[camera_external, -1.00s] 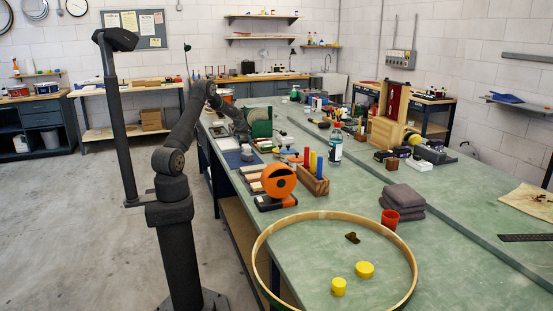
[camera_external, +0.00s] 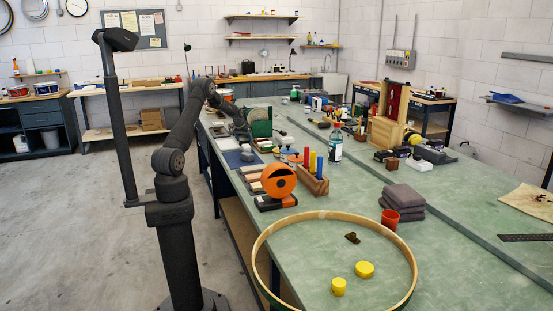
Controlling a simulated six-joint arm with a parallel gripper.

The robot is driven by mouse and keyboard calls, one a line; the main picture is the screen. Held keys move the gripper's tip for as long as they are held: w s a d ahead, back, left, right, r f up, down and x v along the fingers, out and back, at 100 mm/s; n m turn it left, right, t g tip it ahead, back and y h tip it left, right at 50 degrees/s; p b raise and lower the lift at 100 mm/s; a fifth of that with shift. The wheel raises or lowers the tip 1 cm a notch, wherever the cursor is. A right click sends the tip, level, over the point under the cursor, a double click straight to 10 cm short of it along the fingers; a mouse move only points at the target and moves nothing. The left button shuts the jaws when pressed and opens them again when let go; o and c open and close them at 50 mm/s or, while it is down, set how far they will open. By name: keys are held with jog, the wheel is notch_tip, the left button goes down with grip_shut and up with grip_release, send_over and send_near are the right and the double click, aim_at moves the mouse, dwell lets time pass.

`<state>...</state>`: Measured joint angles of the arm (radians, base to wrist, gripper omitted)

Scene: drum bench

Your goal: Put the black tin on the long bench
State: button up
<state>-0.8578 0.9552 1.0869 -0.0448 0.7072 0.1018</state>
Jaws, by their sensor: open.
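The long bench (camera_external: 352,178) has a green top and runs from the near right to the back of the room. My gripper (camera_external: 244,138) is low over its far left part, beside a dark green box-like holder (camera_external: 261,122). It is open; its fingers are small and dark at this distance. I cannot pick out the black tin with certainty among the small dark things near the gripper. A dark blue mat (camera_external: 240,158) with a grey block (camera_external: 247,153) lies just in front of the gripper.
A large wooden hoop (camera_external: 258,262) with two yellow pots (camera_external: 365,269) inside stands at the near end. An orange tape dispenser (camera_external: 278,180), a block with coloured sticks (camera_external: 314,183), a bottle (camera_external: 335,147), folded grey cloths (camera_external: 402,198) and a red cup (camera_external: 390,219) crowd the bench.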

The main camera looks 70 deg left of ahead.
jog(key=v, duration=1.1)
jog(key=shift+a+f, duration=0.1)
jog(key=shift+f, duration=0.05)
jog(key=x, duration=1.2)
jog(key=shift+f, duration=0.1)
notch_tip(320, 180, up, 3)
jog(key=shift+f, duration=0.25)
jog(key=shift+r, duration=0.75)
